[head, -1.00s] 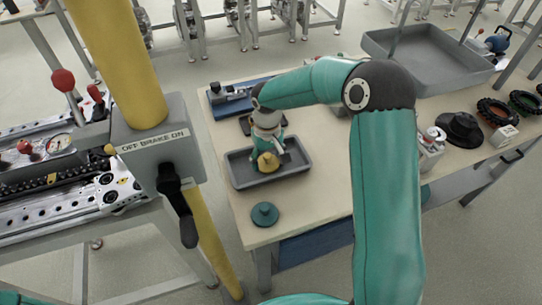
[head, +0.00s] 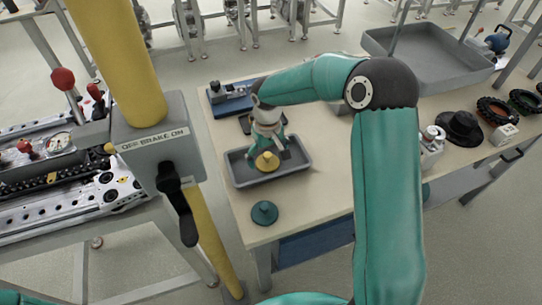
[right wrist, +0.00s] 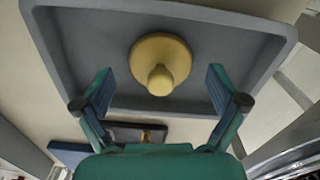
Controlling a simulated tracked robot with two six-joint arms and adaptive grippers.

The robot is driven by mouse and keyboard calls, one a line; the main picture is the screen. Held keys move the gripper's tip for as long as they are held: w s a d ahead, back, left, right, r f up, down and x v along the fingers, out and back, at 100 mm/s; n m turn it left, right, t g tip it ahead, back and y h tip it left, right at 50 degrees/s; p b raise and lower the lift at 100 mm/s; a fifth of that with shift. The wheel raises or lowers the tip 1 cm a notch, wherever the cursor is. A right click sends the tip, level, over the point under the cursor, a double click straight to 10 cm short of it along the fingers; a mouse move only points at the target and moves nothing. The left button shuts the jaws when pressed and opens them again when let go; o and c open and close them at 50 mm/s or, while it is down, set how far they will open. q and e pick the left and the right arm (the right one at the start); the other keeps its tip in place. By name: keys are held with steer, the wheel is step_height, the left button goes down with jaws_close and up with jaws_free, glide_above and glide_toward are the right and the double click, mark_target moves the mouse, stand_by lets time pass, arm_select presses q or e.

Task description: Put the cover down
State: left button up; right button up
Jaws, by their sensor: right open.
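The cover is most likely the yellow round piece with a knob (head: 267,162), which lies in a grey tray (head: 240,180) on the bench. In the right wrist view the yellow piece (right wrist: 160,62) sits knob toward me, and the tray's rim (right wrist: 50,60) surrounds it. My right gripper (head: 268,150) is over the tray, its fingers open. In the right wrist view the open fingers of this gripper (right wrist: 160,92) stand apart on both sides of the knob, touching nothing that I can see. My left gripper is not in view.
A teal round piece with a knob (head: 264,213) lies on the bench in front of the tray. A lever post labelled "OFF BRAKE ON" (head: 155,142) stands left. A dark hat-shaped object (head: 460,128) and black rings are at the right. A large grey basin (head: 430,55) is behind.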

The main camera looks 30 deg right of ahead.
mark_target(267, 154)
step_height(267, 154, up, 11)
steer(key=shift+r, duration=0.15)
stand_by(0.6)
